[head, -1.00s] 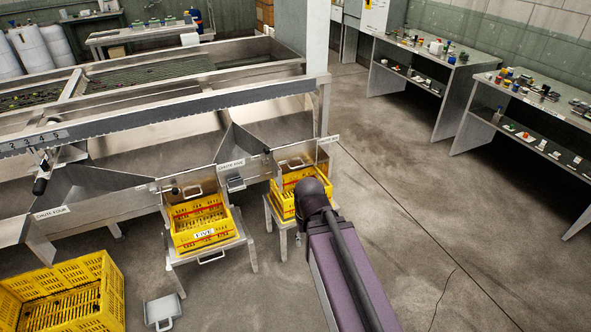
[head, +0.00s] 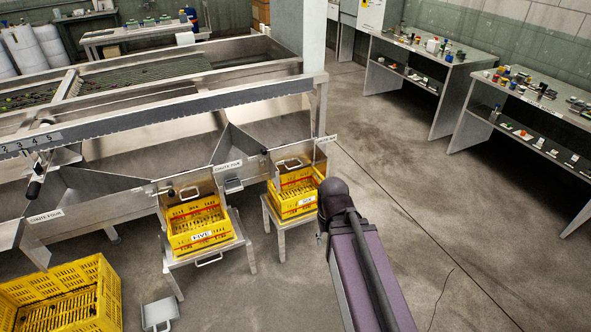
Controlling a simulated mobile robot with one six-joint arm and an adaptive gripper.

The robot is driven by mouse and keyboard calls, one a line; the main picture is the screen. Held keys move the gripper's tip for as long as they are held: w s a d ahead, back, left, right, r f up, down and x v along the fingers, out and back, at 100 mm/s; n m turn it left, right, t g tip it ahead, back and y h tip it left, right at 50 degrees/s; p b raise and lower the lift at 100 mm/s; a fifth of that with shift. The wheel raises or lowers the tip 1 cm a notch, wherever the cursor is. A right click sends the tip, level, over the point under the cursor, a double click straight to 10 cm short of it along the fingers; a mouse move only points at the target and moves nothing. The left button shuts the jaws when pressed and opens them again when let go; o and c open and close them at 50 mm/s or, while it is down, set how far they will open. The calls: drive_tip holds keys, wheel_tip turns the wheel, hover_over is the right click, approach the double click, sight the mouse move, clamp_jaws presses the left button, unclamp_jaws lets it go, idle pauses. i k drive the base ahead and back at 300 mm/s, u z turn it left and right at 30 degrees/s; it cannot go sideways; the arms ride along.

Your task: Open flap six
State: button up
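Flap six is the metal plate with a small handle (head: 293,163) at the mouth of the chute labelled CHUTE SIX (head: 326,139). It stands behind and above a yellow crate (head: 297,208). A dark knob (head: 264,151) sits at its left edge. I cannot tell from here whether the flap is latched. My purple arm comes up from the bottom right, with its dark joint just right of the crate. My gripper is not clearly visible; the arm hides it.
Crate FIVE (head: 202,237) stands on a metal stand at chute five, left of crate six. A large yellow crate (head: 60,300) and a grey scoop (head: 160,312) are on the floor at lower left. Shelved tables (head: 450,100) line the right. The floor between is clear.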

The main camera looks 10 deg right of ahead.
sight(294, 157)
drive_tip(key=u, duration=0.05)
drive_tip(key=i, duration=1)
drive_tip(key=z, duration=0.05)
